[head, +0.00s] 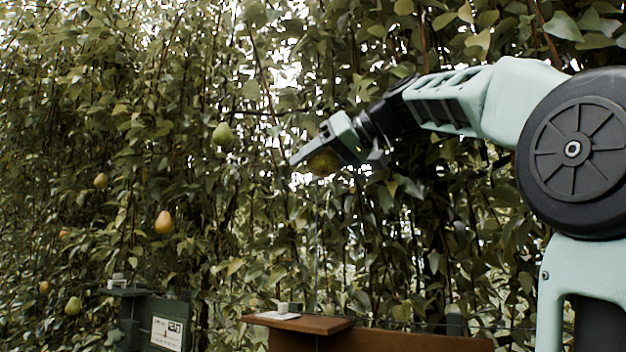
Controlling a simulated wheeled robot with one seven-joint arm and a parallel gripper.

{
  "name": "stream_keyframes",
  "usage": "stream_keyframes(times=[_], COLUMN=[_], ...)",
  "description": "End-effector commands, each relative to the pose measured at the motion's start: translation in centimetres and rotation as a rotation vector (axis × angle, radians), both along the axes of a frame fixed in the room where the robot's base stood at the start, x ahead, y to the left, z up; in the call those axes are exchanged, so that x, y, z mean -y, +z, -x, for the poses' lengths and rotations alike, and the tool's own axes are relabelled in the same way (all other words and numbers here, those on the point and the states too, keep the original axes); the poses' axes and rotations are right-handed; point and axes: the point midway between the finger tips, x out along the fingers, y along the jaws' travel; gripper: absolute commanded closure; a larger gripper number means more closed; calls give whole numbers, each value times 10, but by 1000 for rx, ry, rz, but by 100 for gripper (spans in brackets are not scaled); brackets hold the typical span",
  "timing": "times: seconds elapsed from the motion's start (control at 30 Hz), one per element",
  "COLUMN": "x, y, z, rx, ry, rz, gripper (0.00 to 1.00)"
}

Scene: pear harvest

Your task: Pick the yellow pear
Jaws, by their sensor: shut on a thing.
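My gripper (304,163) reaches in from the right, in front of the foliage near the middle of the head view. It is shut on a yellow pear (323,162), which looks dark and shaded between the fingers. Part of the pear is hidden by the gripper. I cannot tell whether its stem is still joined to a branch.
A green pear (222,134) hangs left of my gripper. A dark green box (140,322) with a label stands at lower left.

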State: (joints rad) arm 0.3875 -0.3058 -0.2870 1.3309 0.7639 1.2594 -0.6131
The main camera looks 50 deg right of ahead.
Motion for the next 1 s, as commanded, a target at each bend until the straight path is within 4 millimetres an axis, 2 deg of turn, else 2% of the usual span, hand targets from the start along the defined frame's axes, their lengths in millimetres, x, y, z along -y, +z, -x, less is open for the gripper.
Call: stream_keyframes(times=[0.1, 1.0], x=[-1, -13], y=[-5, -3], z=[3, 27], rx=[29, 252], ry=[-1, 0], rz=[14, 122], gripper=[70, 70])
